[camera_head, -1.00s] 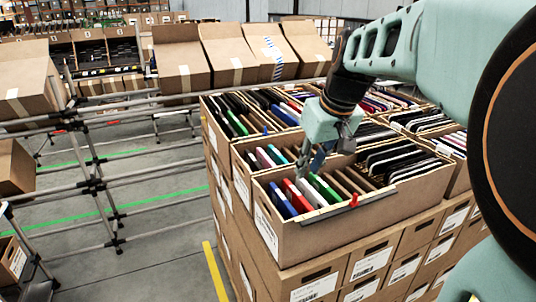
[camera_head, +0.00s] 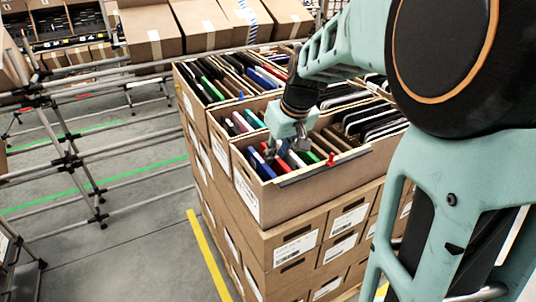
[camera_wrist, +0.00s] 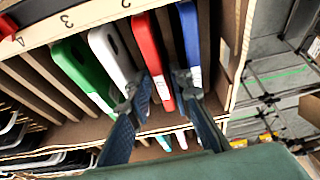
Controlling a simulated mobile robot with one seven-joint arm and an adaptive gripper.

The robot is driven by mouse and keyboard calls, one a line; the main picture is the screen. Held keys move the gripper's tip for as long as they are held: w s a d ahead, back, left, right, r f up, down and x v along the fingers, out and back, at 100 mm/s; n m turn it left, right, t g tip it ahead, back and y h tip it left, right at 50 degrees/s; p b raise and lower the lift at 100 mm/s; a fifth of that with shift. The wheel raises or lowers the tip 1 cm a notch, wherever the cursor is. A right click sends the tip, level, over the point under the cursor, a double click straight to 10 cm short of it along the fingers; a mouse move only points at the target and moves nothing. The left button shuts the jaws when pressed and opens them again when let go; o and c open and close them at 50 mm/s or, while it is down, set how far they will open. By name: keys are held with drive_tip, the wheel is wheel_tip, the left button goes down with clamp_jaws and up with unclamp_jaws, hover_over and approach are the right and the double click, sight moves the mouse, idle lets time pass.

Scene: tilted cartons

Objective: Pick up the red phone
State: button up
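The red phone (camera_wrist: 151,55) stands in a slotted carton (camera_wrist: 35,33), between a white phone (camera_wrist: 112,58) and a blue phone (camera_wrist: 190,42). A green phone (camera_wrist: 82,75) is beyond the white one. My gripper (camera_wrist: 164,84) is open, with its fingertips on either side of the red phone's lower part in the wrist view. One finger is towards the white phone, the other towards the blue one. I cannot tell whether either touches. In the head view, my gripper (camera_head: 284,152) is over the front carton (camera_head: 300,187) and partly hides the phones.
Thin brown dividers separate the slots. Other filled cartons (camera_head: 217,135) stand directly behind, and dark devices (camera_head: 368,120) fill the carton's right part. A red clip (camera_head: 331,159) sits on its front rim. A pipe rack (camera_head: 70,160) stands left, with open floor between.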

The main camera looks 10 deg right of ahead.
clamp_jaws()
